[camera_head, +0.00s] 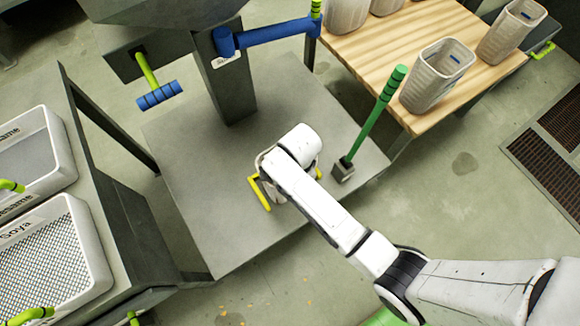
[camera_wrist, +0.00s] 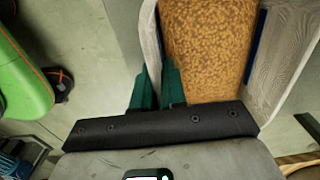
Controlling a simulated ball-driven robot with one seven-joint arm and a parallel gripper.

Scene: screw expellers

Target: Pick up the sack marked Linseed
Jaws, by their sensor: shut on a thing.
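In the wrist view, my gripper (camera_wrist: 157,82) has its two teal fingers close together on the near left rim of an open pale container that looks like a sack (camera_wrist: 285,55). The sack's wall is pinched between the fingers. Golden-brown seed (camera_wrist: 207,45) fills it. No name shows on it, so I cannot read whether it is Linseed. In the head view, my white arm reaches over a grey platform (camera_head: 195,165), and my wrist hides the fingertips and most of the sack. Yellow bars (camera_head: 259,194) show beside the wrist.
A green-handled tool (camera_head: 376,115) stands upright right of my wrist. A grey machine column with a blue lever (camera_head: 265,33) rises behind. Pale sacks (camera_head: 433,78) stand on a wooden table (camera_head: 365,45). Left are white bins, one marked Soya (camera_head: 50,260). Floor at right is open, with a grate (camera_head: 545,160).

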